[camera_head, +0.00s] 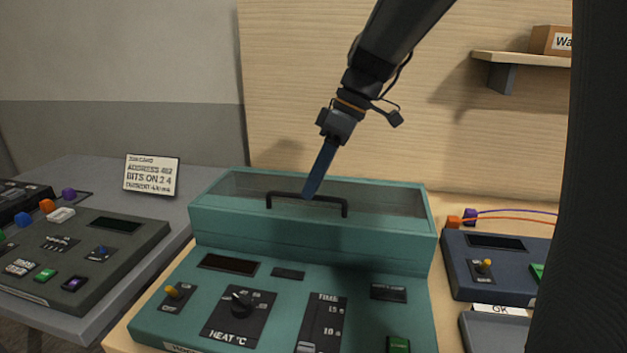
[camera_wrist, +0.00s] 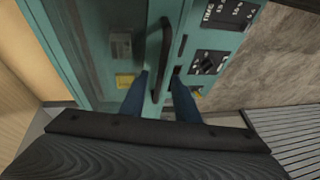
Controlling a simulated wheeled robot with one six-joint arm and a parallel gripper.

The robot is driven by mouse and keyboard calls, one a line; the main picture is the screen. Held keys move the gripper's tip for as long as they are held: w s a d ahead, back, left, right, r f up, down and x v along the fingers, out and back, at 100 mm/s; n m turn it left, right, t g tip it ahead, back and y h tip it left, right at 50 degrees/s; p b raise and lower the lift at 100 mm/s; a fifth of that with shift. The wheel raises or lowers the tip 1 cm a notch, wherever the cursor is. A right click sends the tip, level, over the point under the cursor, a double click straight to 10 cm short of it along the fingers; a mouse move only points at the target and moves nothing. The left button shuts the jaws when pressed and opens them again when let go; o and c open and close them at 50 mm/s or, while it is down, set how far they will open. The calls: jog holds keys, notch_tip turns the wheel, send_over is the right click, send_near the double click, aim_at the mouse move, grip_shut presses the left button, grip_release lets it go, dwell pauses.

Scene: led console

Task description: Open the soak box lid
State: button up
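The soak box (camera_head: 315,235) is a teal console with a raised box at its back. Its lid (camera_head: 385,204) has a teal rim and a dark see-through panel, and lies closed. A black bar handle (camera_head: 284,197) stands on the lid near the front edge. My gripper (camera_head: 308,195) points down at the handle from above. In the wrist view, my gripper's blue fingers (camera_wrist: 160,75) are apart, one on each side of the handle (camera_wrist: 164,50), with gaps visible. I cannot tell how far down the fingertips reach around the bar.
The soak box front has a heat knob (camera_head: 240,300), a time slider (camera_head: 308,345) and a yellow toggle (camera_head: 172,291). A dark green console (camera_head: 90,255) and a sign card (camera_head: 151,175) are left. A blue console (camera_head: 495,265) is right. A wall shelf (camera_head: 520,60) is upper right.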

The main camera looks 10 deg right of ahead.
jog(key=shift+a+f, duration=0.15)
jog(key=shift+f, duration=0.2)
grip_shut()
jog(key=shift+r, duration=0.15)
